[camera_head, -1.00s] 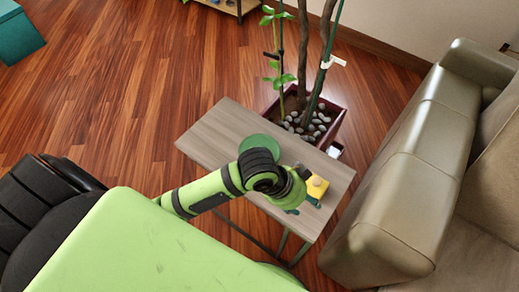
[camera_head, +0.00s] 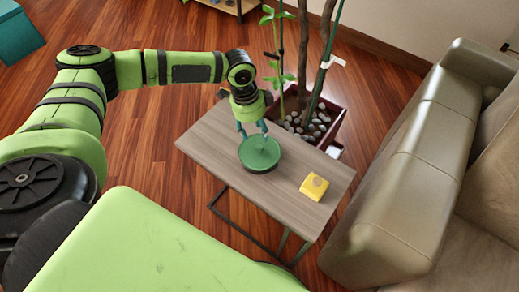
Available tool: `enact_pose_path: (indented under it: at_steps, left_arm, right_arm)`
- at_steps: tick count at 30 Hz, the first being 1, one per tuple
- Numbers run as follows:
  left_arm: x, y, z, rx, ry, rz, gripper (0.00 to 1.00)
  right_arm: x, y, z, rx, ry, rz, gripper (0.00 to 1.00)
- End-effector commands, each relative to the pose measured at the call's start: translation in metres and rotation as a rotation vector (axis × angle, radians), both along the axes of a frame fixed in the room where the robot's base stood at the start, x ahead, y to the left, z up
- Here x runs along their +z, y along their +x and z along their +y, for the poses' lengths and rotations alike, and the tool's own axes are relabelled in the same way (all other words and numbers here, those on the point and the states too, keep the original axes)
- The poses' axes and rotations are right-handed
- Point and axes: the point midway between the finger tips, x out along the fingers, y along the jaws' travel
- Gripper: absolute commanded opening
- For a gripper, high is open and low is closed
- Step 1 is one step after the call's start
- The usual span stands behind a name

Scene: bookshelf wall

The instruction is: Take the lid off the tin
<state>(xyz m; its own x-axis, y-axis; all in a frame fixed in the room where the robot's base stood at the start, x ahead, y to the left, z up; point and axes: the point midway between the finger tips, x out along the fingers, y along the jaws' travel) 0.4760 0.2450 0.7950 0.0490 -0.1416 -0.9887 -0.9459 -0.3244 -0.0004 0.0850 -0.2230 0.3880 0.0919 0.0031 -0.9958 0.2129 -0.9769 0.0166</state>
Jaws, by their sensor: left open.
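The round dark green tin (camera_head: 247,164) stands on the grey wooden side table, with its flat green lid (camera_head: 262,155) on top. A small raised part shows near the middle of the lid. My left gripper (camera_head: 252,132) points down over the far edge of the lid, with its two teal fingers apart and nothing seen between them. I cannot tell whether the fingertips touch the lid. My right gripper is not in view.
A yellow block-like item (camera_head: 314,186) lies on the side table (camera_head: 215,135) right of the tin. A potted plant (camera_head: 315,122) stands behind the table and a beige sofa (camera_head: 400,170) to the right. The table's left end is bare.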

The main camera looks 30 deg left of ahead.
Motion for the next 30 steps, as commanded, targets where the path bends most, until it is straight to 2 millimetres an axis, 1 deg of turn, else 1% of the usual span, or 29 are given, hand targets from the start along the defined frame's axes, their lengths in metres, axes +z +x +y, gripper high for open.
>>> enact_pose_path:
  at_steps: [8,12,15,18,24,25,26,27,28,30]
  left_arm:
    - [-0.028,0.000,-0.005,-0.001,0.001,0.001,0.51]
    - [-0.050,-0.001,-0.009,0.000,0.002,0.003,0.51]
    - [-0.062,0.000,-0.011,0.000,0.001,0.003,0.51]
    - [-0.067,0.000,-0.011,0.000,0.001,0.000,0.51]
    - [-0.068,0.000,-0.012,0.000,0.000,0.000,0.51]
    - [-0.068,0.000,-0.012,0.000,0.000,0.000,0.43]
    - [-0.068,0.000,-0.011,0.000,0.000,0.000,0.31]
    - [-0.068,0.000,-0.011,0.000,0.000,0.000,0.15]
    - [-0.068,0.000,-0.012,0.000,0.000,0.000,0.04]
    - [-0.068,0.000,-0.012,0.000,0.000,0.000,0.02]
  right_arm:
    - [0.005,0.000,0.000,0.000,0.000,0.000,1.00]
    - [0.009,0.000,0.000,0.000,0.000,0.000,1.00]
    - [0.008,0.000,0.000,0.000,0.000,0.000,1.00]
    - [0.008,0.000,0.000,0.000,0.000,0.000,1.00]
    - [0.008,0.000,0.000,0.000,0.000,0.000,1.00]
    - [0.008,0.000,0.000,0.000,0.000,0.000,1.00]
    - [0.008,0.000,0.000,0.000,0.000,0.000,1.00]
    - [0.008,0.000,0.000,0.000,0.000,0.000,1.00]
    - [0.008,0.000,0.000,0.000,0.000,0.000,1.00]
    - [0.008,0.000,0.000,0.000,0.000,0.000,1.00]
